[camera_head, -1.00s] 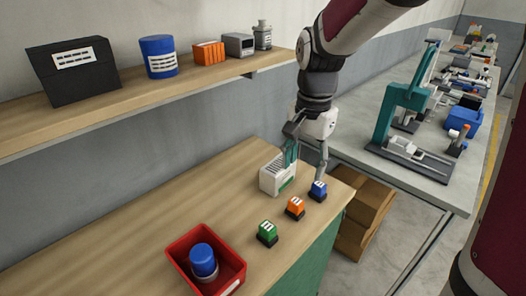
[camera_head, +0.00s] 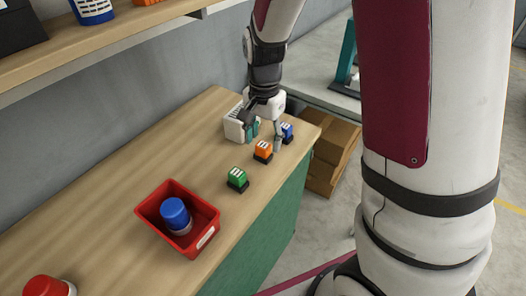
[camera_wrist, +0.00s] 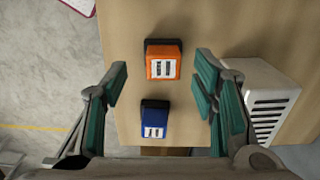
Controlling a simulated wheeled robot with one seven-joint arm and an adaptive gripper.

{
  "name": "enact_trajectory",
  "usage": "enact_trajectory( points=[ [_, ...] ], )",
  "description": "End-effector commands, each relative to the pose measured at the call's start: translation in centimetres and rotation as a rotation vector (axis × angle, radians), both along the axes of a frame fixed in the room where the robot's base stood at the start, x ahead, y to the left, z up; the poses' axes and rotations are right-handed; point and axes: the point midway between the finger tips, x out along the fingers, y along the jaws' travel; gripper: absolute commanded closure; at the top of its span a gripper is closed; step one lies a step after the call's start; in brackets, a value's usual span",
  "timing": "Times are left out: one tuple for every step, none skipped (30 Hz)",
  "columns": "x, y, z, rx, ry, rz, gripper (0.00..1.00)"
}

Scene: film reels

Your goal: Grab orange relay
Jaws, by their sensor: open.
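The orange relay (camera_head: 262,150) stands on the wooden bench between the green relay (camera_head: 237,177) and the blue relay (camera_head: 286,132). My gripper (camera_head: 265,140) is open and empty, just beside the orange relay in the head view. In the wrist view the orange relay (camera_wrist: 163,66) lies ahead between the lines of the two teal-padded fingers, near their tips. The blue relay (camera_wrist: 155,120) shows closer to the palm, between the fingers. Neither finger visibly touches a relay. How high the fingertips are above the bench is hard to tell.
A white vented box (camera_head: 236,124) stands close beside my gripper; it shows right of the right finger in the wrist view (camera_wrist: 270,95). A red bin (camera_head: 206,232) holds a blue-topped cylinder (camera_head: 175,214). A shelf (camera_head: 95,55) runs along the wall. Cardboard boxes (camera_head: 330,155) stand beyond the bench end.

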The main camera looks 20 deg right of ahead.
Motion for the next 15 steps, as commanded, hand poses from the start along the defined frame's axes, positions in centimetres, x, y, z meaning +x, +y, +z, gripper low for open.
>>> enact_trajectory(
  points=[
    [0.1,0.0,-0.9,-0.001,0.004,-0.001,0.47],
    [0.2,0.1,-1.4,0.0,0.005,-0.001,0.47],
    [0.3,0.1,-1.9,-0.001,0.004,-0.001,0.47],
    [0.3,0.0,-2.3,-0.001,0.004,-0.001,0.47],
    [0.3,0.0,-2.7,-0.001,0.004,-0.001,0.47],
    [0.3,0.0,-3.1,-0.001,0.003,-0.001,0.47],
    [0.3,0.0,-3.3,-0.001,0.003,-0.001,0.47],
    [0.3,0.1,-3.5,-0.001,0.003,-0.001,0.47],
    [0.3,0.1,-3.6,0.0,0.002,-0.001,0.47],
    [0.3,0.1,-3.7,-0.001,0.001,-0.001,0.47],
    [0.3,0.1,-3.7,0.0,0.0,0.0,0.47],
    [0.3,0.1,-3.7,0.0,0.0,0.0,0.47],
    [0.3,0.1,-3.7,-0.001,-0.001,0.0,0.47],
    [0.3,0.1,-3.7,0.0,0.0,0.0,0.47],
    [0.3,0.1,-3.7,0.0,0.0,0.0,0.47]
  ],
)
